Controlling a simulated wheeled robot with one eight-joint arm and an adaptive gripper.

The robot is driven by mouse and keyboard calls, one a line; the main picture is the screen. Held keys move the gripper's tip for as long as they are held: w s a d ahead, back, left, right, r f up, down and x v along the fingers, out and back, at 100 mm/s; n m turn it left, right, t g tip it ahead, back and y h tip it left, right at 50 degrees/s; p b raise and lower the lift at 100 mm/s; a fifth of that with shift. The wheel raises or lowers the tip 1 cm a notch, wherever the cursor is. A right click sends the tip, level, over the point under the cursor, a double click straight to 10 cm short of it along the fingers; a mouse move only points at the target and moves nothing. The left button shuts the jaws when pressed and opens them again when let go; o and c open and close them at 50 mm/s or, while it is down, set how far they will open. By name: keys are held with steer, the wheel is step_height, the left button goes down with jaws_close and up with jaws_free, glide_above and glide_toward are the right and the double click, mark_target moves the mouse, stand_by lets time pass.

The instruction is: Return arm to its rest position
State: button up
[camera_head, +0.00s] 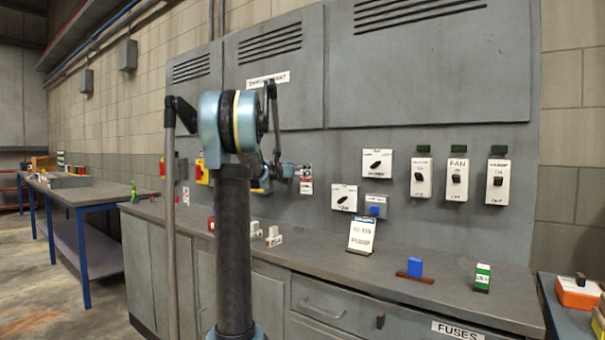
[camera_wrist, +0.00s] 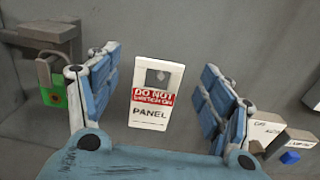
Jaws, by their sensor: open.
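My gripper (camera_wrist: 161,62) is open in the wrist view, its two blue fingers spread with nothing held between them. Beyond the gap, a white tag (camera_wrist: 150,117) reading "DO NOT SWITCH ON PANEL" hangs against the grey cabinet face. The tag also shows in the head view (camera_head: 306,187), just right of my gripper (camera_head: 280,174). In that view my arm is raised before the cabinet and its column hides part of the gripper and panel. I cannot tell the exact distance from fingers to tag.
A padlock (camera_wrist: 52,72) with a green part hangs left of the fingers. The grey counter (camera_head: 440,290) carries a sign stand (camera_head: 361,236), a blue block (camera_head: 415,267) and a green-white fuse (camera_head: 482,278). Switches line the panel. A blue-legged bench (camera_head: 85,193) stands left; open floor lies between.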

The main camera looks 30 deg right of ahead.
steer(key=v, duration=0.7)
steer(key=shift+a, duration=0.15)
steer(key=w+a+n+t+y, duration=0.3)
steer(key=a+n+t+y, duration=0.55)
steer(key=a+n, duration=0.95)
steer(key=s+a+f+n+g+y, duration=0.1)
steer(key=s+a+f+n+y, duration=0.4)
steer(key=a+f+n, duration=0.55)
steer(key=s+a+f+n+g+y, duration=0.1)
steer(key=s+a+f+n+y, duration=0.5)
steer(key=a, duration=0.7)
steer(key=s+a+f+n+g, duration=0.4)
steer(key=s+f+n, duration=0.4)
steer(key=s+f, duration=0.2)
steer(key=s+d+f+n+g+h, duration=0.1)
steer(key=s+f+n+g, duration=0.2)
steer(key=s+f, duration=0.4)
steer(key=s+d+f+n+g+h, duration=0.2)
steer(key=s+f+n+g, duration=0.2)
steer(key=s+f, duration=0.4)
steer(key=s, duration=0.5)
steer(key=shift+d, duration=0.3)
